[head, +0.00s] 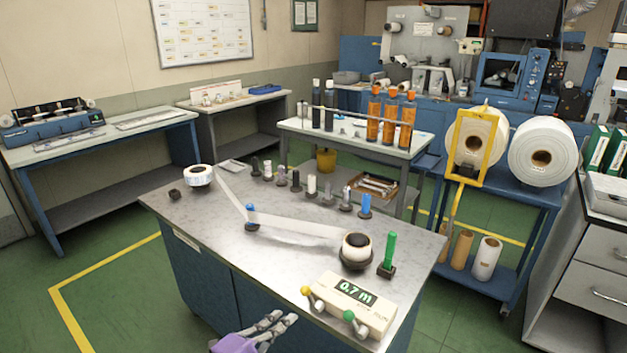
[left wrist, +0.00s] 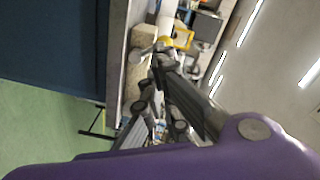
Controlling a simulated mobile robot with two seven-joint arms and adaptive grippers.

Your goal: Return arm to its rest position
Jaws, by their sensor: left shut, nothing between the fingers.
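My left gripper (head: 272,328) shows at the bottom of the head view, with a purple body and grey fingers. It is shut and empty, low beside the front edge of the grey-topped workbench (head: 215,215). In the left wrist view my left gripper (left wrist: 148,88) points toward the bench side, with the purple housing filling the bottom. My right gripper is in neither view.
On the bench, a white web runs from a roll (head: 199,176) past a blue-topped post (head: 251,217) to another roll (head: 356,250). A counter box (head: 349,302) reading 0.7 m sits near the front edge. Green floor (head: 120,310) is free at left.

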